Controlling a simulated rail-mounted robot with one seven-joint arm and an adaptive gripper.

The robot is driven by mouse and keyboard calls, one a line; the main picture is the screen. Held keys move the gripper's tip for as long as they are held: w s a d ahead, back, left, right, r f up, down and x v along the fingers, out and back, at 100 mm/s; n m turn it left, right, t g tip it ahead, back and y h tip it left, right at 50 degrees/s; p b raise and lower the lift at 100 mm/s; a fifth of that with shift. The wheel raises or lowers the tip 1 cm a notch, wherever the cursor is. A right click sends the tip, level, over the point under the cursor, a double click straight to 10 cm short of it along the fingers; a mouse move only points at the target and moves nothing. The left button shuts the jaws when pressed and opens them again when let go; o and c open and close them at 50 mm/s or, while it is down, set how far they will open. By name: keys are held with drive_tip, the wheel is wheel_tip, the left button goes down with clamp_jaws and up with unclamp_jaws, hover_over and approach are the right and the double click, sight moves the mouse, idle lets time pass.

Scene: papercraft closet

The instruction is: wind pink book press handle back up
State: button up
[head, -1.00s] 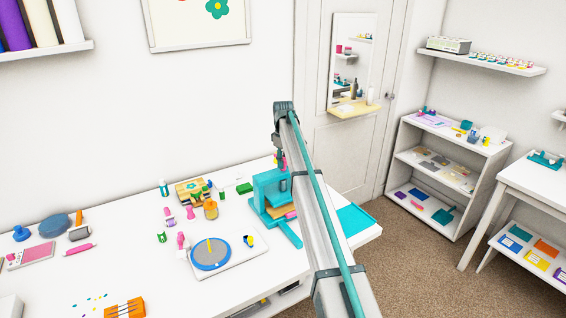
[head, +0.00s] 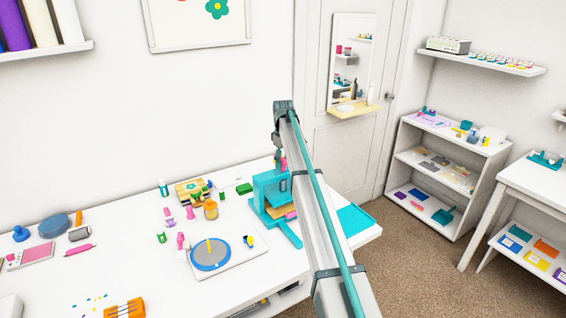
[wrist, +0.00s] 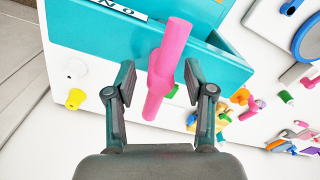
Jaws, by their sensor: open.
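The teal book press (head: 262,190) stands on the white table, partly hidden behind my arm in the head view. Its teal body also fills the top of the wrist view (wrist: 105,50). The pink handle (wrist: 167,62) is a bar with a thicker middle, tilted with its upper end to the right in the wrist view. A small bit of the pink handle (head: 283,163) shows beside my arm in the head view. My gripper (wrist: 159,72) is open, with one finger on each side of the handle and a visible gap on both sides.
A grey-blue turntable (head: 211,254) on a white board stands left of the press. Small stamps, bottles and a wooden box (head: 189,192) are behind it. A teal mat (head: 355,219) lies at the table's right end. The front middle of the table is mostly clear.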

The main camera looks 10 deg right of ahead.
wheel_tip(320, 180, up, 12)
drive_tip(key=shift+f, duration=0.15)
idle(0.3)
